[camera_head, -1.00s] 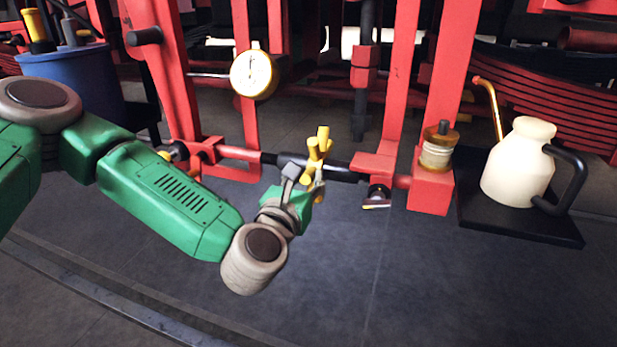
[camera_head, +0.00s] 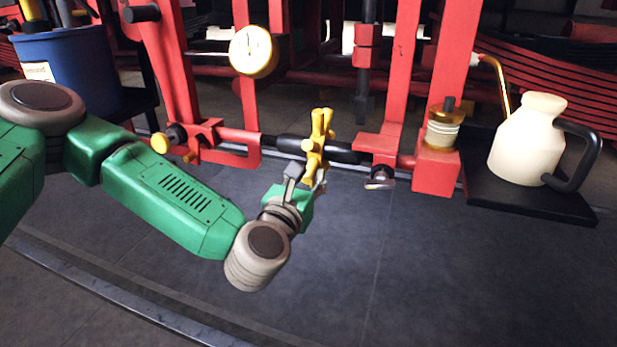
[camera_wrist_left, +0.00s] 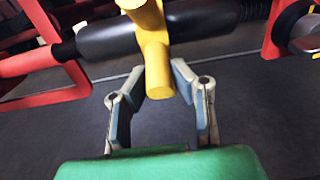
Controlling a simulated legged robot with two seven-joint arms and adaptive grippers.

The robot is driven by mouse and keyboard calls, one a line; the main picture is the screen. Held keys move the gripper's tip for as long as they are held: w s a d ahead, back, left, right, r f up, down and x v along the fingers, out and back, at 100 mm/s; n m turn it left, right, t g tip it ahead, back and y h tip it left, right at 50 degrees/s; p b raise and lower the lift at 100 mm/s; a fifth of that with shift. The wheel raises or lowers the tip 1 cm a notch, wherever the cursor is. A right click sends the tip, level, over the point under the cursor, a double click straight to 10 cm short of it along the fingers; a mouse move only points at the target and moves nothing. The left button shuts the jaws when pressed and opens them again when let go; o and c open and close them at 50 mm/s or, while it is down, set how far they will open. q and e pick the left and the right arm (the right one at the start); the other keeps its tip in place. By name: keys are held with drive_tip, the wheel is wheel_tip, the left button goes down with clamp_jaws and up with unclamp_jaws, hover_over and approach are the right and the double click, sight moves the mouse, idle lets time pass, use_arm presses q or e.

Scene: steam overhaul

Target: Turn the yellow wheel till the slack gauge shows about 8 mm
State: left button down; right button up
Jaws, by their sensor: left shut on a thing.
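The yellow wheel (camera_head: 314,150) has stubby spokes and sits on a black horizontal shaft (camera_head: 345,152) between red frame posts. It also shows in the left wrist view (camera_wrist_left: 155,50). My left gripper (camera_head: 312,180) is at the wheel's lower side, and in the wrist view its fingers (camera_wrist_left: 160,85) are around one yellow spoke and shut on it. The slack gauge (camera_head: 253,50), a round white dial with a gold rim, hangs above left of the wheel. Its needle points roughly upward, but its figures are too small to read. My right gripper is not in view.
A cream oil can (camera_head: 527,140) with a copper spout stands on a black tray (camera_head: 520,202) at the right. A brass-and-glass cup (camera_head: 443,130) tops a red block. A blue bucket (camera_head: 68,75) stands at upper left. The grey floor in front is clear.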

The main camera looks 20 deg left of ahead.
use_arm(q)
drive_tip(key=shift+w+f, duration=0.15)
drive_tip(key=shift+f, duration=0.35)
drive_tip(key=shift+r, duration=0.1)
drive_tip(key=shift+r, duration=0.1)
drive_tip(key=shift+w+f+b, duration=0.5)
drive_tip(key=shift+f+b, duration=0.3)
drive_tip(key=shift+f, duration=0.05)
drive_tip(key=shift+f, duration=0.1)
drive_tip(key=shift+w+f+b, duration=0.6)
drive_tip(key=shift+f+b, duration=0.25)
